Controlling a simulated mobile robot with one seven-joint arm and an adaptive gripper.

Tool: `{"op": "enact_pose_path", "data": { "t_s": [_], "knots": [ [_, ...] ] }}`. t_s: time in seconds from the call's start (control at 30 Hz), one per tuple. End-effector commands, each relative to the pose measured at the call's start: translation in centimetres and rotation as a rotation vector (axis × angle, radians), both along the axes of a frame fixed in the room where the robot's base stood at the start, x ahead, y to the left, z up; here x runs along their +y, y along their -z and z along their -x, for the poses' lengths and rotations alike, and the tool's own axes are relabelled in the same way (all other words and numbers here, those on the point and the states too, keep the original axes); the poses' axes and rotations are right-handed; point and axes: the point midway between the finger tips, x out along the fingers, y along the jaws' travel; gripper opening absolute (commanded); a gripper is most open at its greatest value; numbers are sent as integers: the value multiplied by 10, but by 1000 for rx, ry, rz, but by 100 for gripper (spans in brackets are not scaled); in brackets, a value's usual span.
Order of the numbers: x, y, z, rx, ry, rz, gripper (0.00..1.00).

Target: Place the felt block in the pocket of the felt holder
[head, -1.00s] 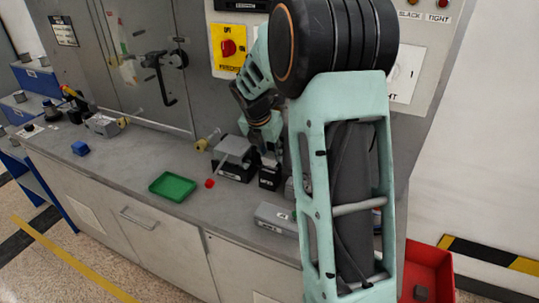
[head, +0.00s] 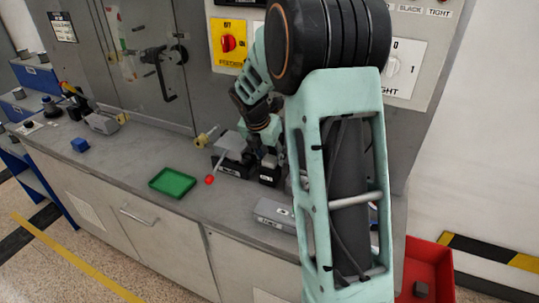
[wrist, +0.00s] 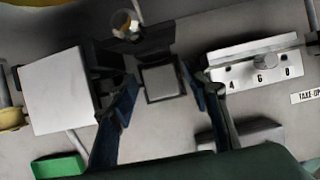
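My gripper (wrist: 161,88) points down over the bench with its two fingers apart. Between the fingertips, in the wrist view, is a small square with a dark rim and a grey middle, which looks like the felt holder (wrist: 162,82). In the head view it appears as a small black labelled box (head: 270,175) just below my gripper. I cannot tell whether the grey middle is the felt block or the pocket floor.
A black box with a pale grey top (head: 231,147) stands close left. A green tray (head: 172,183) and red knob (head: 209,180) lie further left. A grey labelled block (head: 273,214) is in front. A red bin (head: 428,262) holds a small grey block.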

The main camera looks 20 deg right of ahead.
Motion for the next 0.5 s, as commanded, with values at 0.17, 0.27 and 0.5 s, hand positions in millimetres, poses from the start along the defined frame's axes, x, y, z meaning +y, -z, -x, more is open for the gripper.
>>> {"op": "enact_pose_path", "data": {
  "t_s": [0.17, 0.27, 0.5],
  "knots": [
    [0, 0, 0, 0, 0, 0, 46],
    [0, -2, 0, -1, 0, 1, 46],
    [5, -31, 4, -4, 0, 1, 46]
  ]
}}
